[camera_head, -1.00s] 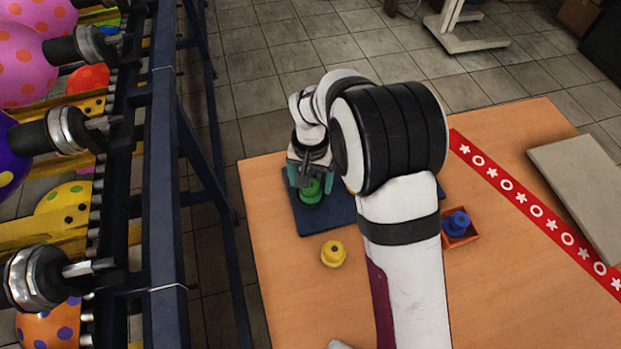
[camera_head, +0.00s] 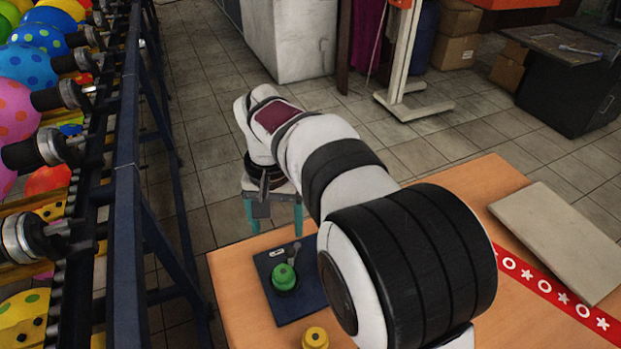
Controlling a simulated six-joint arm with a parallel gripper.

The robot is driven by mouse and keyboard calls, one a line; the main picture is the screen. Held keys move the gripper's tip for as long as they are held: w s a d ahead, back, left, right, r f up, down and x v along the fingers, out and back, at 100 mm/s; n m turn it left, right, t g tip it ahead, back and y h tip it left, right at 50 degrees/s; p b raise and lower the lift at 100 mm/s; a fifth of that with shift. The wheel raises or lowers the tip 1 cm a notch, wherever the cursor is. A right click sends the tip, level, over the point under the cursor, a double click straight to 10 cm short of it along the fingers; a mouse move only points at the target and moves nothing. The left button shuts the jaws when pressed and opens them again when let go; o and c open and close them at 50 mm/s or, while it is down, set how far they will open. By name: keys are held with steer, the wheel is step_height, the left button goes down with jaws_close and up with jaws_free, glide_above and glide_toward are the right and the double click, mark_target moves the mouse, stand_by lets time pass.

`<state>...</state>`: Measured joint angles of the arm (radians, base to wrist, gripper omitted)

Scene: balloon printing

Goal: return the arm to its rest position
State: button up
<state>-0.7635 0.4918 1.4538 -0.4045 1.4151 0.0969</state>
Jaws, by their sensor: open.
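My gripper (camera_head: 273,222) is open and empty, with its two teal fingers pointing down. It hangs above the far edge of the table, behind the dark blue pad in the picture. A green knobbed piece (camera_head: 284,277) stands on the dark blue pad (camera_head: 292,312), apart from my fingers. My white and black arm reaches from the lower right toward the upper left and covers part of the table.
A yellow knobbed piece (camera_head: 315,338) stands on the wooden table (camera_head: 237,274) near the pad. A red patterned strip (camera_head: 560,297) and a grey slab (camera_head: 558,240) lie at right. A dark rack (camera_head: 128,200) with balloons runs along the left. Open floor lies behind.

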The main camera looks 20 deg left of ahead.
steer(key=s+d+r+m+y, duration=0.15)
steer(key=s+d, duration=0.25)
steer(key=d, duration=0.6)
steer(key=s+d+r+m+h, duration=0.1)
steer(key=s+d+r+m, duration=0.2)
steer(key=d, duration=0.7)
steer(key=s+d+f+m, duration=0.2)
steer(key=s+d, duration=0.1)
steer(key=s, duration=0.3)
steer(key=s+d+f+m+y, duration=0.1)
steer(key=s+d+m, duration=0.1)
steer(key=s+d, duration=0.2)
steer(key=shift+s+f, duration=0.4)
steer(key=shift+s, duration=0.6)
